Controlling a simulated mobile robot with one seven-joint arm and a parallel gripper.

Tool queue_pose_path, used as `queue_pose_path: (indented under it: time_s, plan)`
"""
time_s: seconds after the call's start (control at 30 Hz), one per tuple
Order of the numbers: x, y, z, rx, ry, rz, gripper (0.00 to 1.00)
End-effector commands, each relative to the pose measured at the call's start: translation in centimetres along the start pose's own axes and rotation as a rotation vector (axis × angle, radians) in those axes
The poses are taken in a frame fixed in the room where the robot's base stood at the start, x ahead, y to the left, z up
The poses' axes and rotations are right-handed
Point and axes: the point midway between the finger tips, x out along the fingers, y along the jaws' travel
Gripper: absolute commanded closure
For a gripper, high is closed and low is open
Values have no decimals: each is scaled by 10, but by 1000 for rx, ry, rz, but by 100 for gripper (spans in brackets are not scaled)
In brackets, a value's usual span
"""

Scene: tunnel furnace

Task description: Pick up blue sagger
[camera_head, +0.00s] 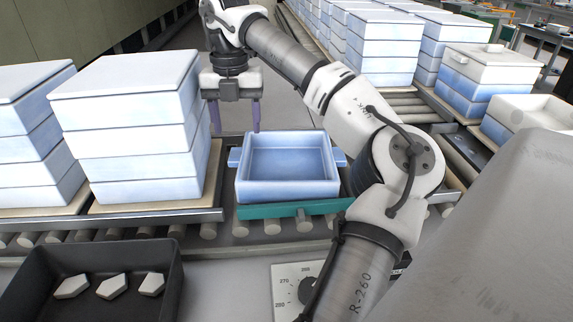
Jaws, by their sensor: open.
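The blue sagger (287,189) is an open, empty square tray with a tab on its left and right sides. It sits upright on a teal plate (270,211) over the conveyor rollers, in the middle of the view. My gripper (235,117) points downward with two purple fingers spread apart. It is empty and stands behind and to the left of the sagger, higher up in the picture. The exact gap to the sagger's far wall is hard to tell. My arm covers the area right of the sagger and hides part of the plate's right end.
Tall stacks of blue-white saggers (136,128) stand close on the left. More stacks (385,45) stand behind and right on another roller line. A black bin (165,262) with several pale pieces is at front left. A dial panel (290,285) is in front.

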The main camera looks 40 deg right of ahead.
Motion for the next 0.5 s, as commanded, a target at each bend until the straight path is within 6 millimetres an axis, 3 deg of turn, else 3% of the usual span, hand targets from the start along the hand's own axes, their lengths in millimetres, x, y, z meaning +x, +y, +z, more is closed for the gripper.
queue_pose_path:
  time_s: [0.23, 0.5]
  plan:
    - [18, 1, -2, -2, 1, 0, 39]
    - [56, 3, -6, -2, 1, 2, 39]
